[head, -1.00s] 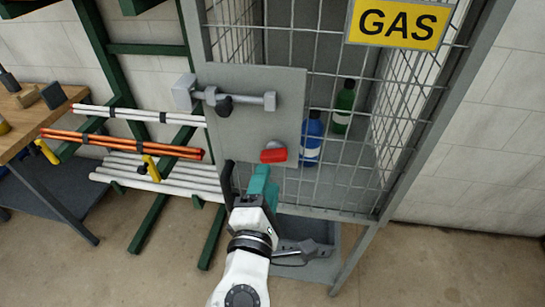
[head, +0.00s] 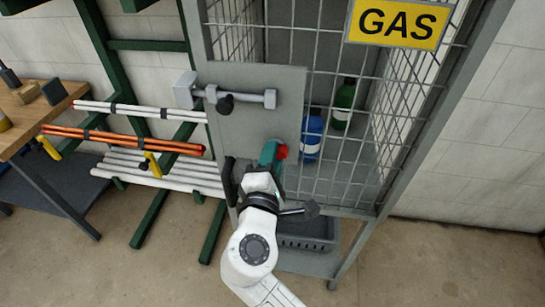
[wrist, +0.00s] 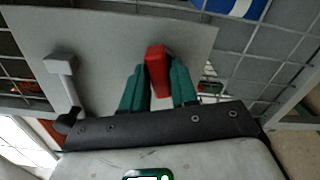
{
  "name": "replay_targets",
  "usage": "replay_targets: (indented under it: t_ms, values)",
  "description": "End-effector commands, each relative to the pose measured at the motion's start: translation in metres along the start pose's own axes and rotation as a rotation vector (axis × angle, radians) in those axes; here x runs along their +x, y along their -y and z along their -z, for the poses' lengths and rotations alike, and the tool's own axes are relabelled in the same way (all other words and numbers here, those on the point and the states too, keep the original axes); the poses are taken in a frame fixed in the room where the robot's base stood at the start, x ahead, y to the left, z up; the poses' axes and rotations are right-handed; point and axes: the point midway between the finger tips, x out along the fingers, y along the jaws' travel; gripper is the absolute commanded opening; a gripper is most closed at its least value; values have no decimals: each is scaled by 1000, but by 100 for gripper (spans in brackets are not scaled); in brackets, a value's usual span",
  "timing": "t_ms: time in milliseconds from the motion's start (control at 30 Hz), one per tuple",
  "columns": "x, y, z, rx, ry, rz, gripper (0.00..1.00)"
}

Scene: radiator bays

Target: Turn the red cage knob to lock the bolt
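The red cage knob (wrist: 157,72) stands between the two teal fingers of my gripper (wrist: 159,85) in the wrist view. One finger is on each side of it, close to or touching it. I cannot tell whether they press on it. In the head view the knob (head: 282,151) shows only in part, to the right of my gripper (head: 271,153), which covers the rest. The bolt (head: 240,97) lies level across the upper part of the grey door plate (head: 258,125). A dark handle (head: 230,181) is just left of my gripper.
Blue (head: 312,137) and green (head: 343,105) bottles stand inside the mesh cage. A yellow GAS sign (head: 398,23) hangs above. A pipe rack (head: 125,48) and wooden bench (head: 32,115) are on the left. Floor on the right is clear.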

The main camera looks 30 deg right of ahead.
Motion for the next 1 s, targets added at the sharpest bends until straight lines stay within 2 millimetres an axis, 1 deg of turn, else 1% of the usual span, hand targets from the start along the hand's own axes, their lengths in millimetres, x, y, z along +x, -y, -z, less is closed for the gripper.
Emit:
replay_targets:
  t_ms: [33, 233, 300, 500, 667, 800, 1000]
  values:
    - [0, 0, 0, 0, 0, 0, 23]
    - [0, 0, 0, 0, 0, 0, 4]
    - [0, 0, 0, 0, 0, 1, 0]
    - [0, 2, 1, 24, 1, 0, 0]
    - [0, 5, 2, 153, 0, -1, 0]
    - [0, 4, 1, 265, 1, -1, 0]
    - [0, 1, 0, 325, 2, 2, 0]
